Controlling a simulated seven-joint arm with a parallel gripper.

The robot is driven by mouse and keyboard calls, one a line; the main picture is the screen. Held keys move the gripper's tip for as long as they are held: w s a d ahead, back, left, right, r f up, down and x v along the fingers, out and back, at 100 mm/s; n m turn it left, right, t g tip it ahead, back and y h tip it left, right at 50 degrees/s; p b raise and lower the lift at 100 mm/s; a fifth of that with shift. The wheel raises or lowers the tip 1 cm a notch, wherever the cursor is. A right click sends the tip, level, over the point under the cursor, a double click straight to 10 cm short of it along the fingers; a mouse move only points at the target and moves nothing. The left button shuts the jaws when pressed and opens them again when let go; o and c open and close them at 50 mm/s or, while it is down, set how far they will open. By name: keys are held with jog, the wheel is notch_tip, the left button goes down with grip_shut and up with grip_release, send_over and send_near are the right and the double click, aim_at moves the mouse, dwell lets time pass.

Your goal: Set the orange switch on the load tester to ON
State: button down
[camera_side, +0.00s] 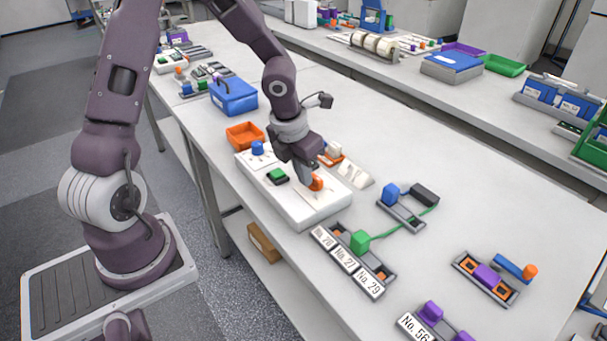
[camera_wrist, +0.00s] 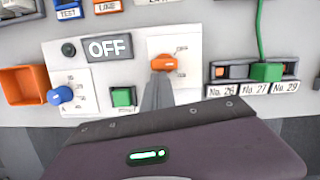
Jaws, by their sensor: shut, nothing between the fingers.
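The load tester (camera_side: 318,211) is a white box on the bench. Its orange switch (camera_side: 316,183) sits near its right end and also shows in the wrist view (camera_wrist: 166,63), on a pale plate with small marks too fine to read. The tester's display (camera_wrist: 108,47) reads OFF. My gripper (camera_side: 308,181) is shut and empty, pointing down. Its fingertips (camera_wrist: 160,78) are right at the orange switch, covering its lower left part in the wrist view; I cannot tell whether they touch it.
The tester also has a green button (camera_wrist: 123,96), a blue knob (camera_wrist: 60,95) and a dark round indicator (camera_wrist: 69,49). An orange tray (camera_side: 245,135) stands beyond it. A numbered holder with a green plug (camera_side: 360,241) stands at its right.

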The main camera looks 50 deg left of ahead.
jog(key=shift+w, duration=0.15)
jog(key=shift+w+a+r, duration=0.1)
jog(key=shift+w+a, duration=0.1)
jog(key=shift+w, duration=0.05)
jog(key=shift+d, duration=0.15)
jog(key=shift+d, duration=0.85)
